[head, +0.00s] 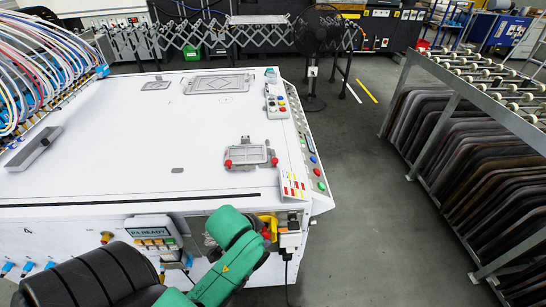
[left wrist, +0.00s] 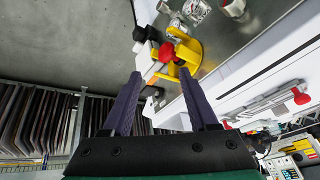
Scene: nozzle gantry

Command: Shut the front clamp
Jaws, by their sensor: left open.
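A yellow clamp (left wrist: 187,55) with red and black knobs is on the front of the white machine in the left wrist view. Part of it also shows in the head view (head: 268,222), beside my green left wrist. I cannot tell whether the clamp is open or shut. My left gripper (left wrist: 160,74) is open. Its two dark fingers point at the clamp, with a pale lever and a red knob (left wrist: 166,51) just beyond the fingertips. Nothing is seen held between them. In the head view my own arm hides the fingers. My right gripper is not in view.
The white machine top (head: 130,110) carries a grey fixture with red knobs (head: 250,156) and a button box (head: 275,100). A rack of dark panels (head: 460,150) stands at the right. Open grey floor (head: 355,180) lies between machine and rack.

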